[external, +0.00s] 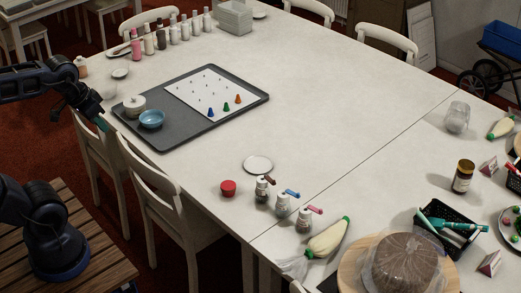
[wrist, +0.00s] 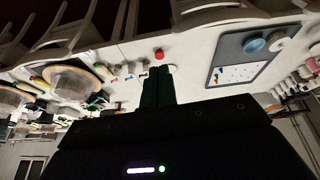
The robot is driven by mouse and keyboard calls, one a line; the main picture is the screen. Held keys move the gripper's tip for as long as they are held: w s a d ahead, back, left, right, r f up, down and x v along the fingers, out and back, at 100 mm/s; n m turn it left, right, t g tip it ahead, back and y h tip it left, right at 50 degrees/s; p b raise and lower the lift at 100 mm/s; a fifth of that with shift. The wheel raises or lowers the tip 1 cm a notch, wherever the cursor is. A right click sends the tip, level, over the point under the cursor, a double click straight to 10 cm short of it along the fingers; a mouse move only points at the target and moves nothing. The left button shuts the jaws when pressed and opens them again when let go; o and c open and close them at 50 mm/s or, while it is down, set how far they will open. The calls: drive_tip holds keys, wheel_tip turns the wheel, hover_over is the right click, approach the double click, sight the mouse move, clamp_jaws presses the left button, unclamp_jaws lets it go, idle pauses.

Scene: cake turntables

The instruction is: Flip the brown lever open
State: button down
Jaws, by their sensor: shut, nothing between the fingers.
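Three small shakers stand in a row near the front edge of the table in the external view. The leftmost shaker (external: 262,191) carries the brown lever (external: 269,180), which points to the right from its top; its exact angle is too small to tell. The other levers are the blue lever (external: 292,193) and the pink lever (external: 315,210). My gripper (external: 103,124) is far to the left, beside the grey tray and well away from the brown lever.
A red pot (external: 228,188) stands left of the shakers, with a white plate (external: 258,165) behind. A piping bag (external: 328,238) and a covered cake (external: 404,264) are to the right. The grey tray (external: 160,139) lies at left. The table's middle is clear.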

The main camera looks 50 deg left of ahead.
drive_tip(key=c, duration=1.9)
unclamp_jaws()
drive_tip(key=shift+s+a, duration=0.1)
drive_tip(key=shift+s, duration=0.2)
drive_tip(key=o, duration=0.4)
drive_tip(key=m+g, duration=0.4)
drive_tip(key=m, duration=0.4)
hover_over(270, 179)
drive_tip(key=d, duration=0.3)
wheel_tip(270, 179, down, 24)
drive_tip(key=f, duration=1)
drive_tip(key=shift+s+a+f, duration=0.2)
drive_tip(key=shift+s+a, duration=0.1)
clamp_jaws()
